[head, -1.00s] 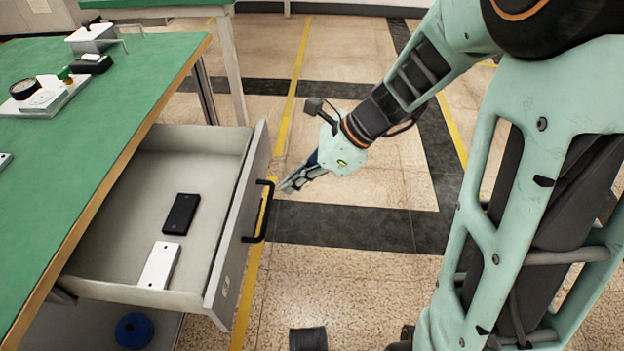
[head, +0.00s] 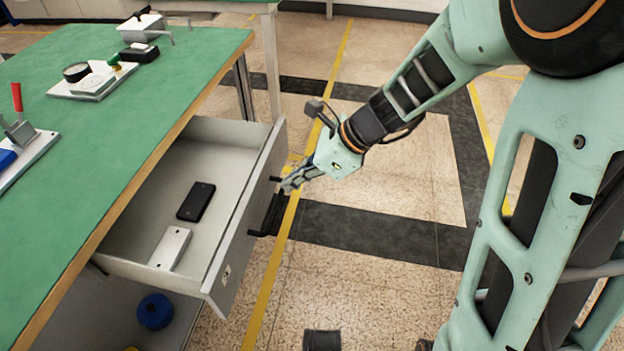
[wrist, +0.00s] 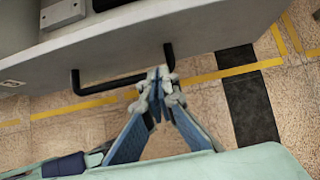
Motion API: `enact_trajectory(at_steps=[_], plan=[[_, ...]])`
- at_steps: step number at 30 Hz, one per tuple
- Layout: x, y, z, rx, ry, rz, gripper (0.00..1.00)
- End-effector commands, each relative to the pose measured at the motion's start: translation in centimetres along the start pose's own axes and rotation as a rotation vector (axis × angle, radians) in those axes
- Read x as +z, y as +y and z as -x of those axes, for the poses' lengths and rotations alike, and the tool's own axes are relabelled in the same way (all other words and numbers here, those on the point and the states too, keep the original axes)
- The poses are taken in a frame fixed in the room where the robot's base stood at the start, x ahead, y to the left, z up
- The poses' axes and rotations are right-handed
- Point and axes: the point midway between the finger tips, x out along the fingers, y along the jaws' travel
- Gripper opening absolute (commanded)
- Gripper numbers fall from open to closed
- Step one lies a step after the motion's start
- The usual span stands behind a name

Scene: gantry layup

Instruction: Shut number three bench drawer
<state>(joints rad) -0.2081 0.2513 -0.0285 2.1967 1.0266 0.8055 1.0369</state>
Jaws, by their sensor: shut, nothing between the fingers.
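The bench drawer (head: 240,225) is pulled out from under the green-topped bench (head: 150,100). A black phone-like block (head: 196,202) and a pale block (head: 170,248) lie inside it. Its front carries a black bar handle (head: 268,214), which also shows in the wrist view (wrist: 110,84). A small label is on the drawer front, too small to read in the head view. My gripper (head: 288,187) is shut and empty, at the far end of the handle. In the wrist view its fingertips (wrist: 158,92) overlap that end of the handle; whether they touch it I cannot tell.
A blue round object (head: 155,311) sits on a lower shelf under the drawer. Trays with small items stand on the bench top. A second green-topped table (head: 210,7) is behind.

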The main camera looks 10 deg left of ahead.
Motion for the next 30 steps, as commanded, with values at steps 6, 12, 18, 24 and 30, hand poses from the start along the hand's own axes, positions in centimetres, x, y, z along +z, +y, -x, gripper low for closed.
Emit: enact_trajectory(at_steps=[6,12,18,24,30], plan=[[5.0,0.1,-3.7,0.006,0.000,0.003,0.00],[9.4,0.1,-7.2,0.005,0.000,0.002,0.00],[13.4,0.0,-10.4,0.004,0.000,0.000,0.00],[16.5,-0.1,-13.0,0.003,0.001,0.001,0.00],[18.3,-0.2,-14.6,0.002,0.000,0.000,0.00]])
